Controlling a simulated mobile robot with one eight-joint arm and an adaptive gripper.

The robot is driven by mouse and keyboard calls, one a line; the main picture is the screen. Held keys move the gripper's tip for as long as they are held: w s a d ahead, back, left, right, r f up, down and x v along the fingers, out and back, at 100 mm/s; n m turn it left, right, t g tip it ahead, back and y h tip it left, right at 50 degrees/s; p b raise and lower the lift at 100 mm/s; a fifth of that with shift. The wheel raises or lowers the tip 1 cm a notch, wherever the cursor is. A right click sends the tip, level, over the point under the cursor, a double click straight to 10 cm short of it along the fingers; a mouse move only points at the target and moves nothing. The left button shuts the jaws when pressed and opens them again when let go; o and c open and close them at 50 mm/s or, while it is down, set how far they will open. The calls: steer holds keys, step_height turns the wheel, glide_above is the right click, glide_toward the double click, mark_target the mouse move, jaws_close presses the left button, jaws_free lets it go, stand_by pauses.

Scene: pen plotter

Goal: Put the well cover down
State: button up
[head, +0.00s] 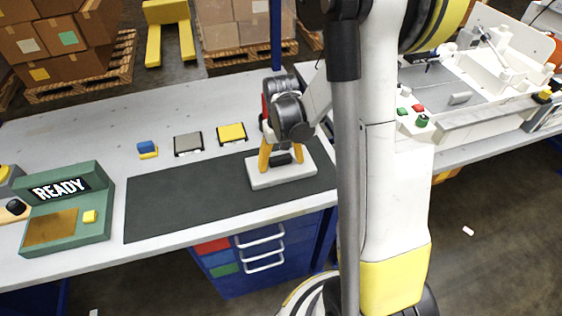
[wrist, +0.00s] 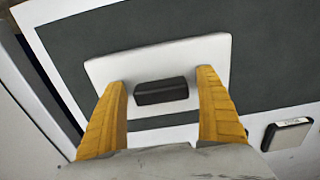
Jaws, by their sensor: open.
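The well cover (head: 284,179) is a white rounded plate with a black block handle. It lies flat at the right end of the dark mat (head: 185,199) on the bench. In the wrist view the cover (wrist: 205,51) shows with its black handle (wrist: 161,91) between my fingers. My gripper (head: 281,158) is above the cover, its yellow-orange fingers pointing down on either side of the handle. In the wrist view my gripper (wrist: 162,88) is open, with a gap between each finger and the handle.
A grey pad (head: 188,144), a yellow pad (head: 232,133) and a small blue-and-yellow block (head: 147,149) sit behind the mat. A green box reading READY (head: 66,209) stands at left. A white plotter machine (head: 465,90) stands at right. The mat's left part is clear.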

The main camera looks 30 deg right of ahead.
mark_target(281, 159)
steer(key=shift+r, duration=0.15)
step_height(281, 159, up, 12)
steer(key=p, duration=0.5)
steer(key=s+a+r+n+t, duration=0.3)
steer(key=s+a+r+t, duration=0.4)
steer(key=s+a+r, duration=0.3)
steer(key=a+r, duration=0.2)
steer(key=a, duration=0.1)
steer(key=shift+s+a, duration=0.25)
steer(key=shift+s, duration=0.15)
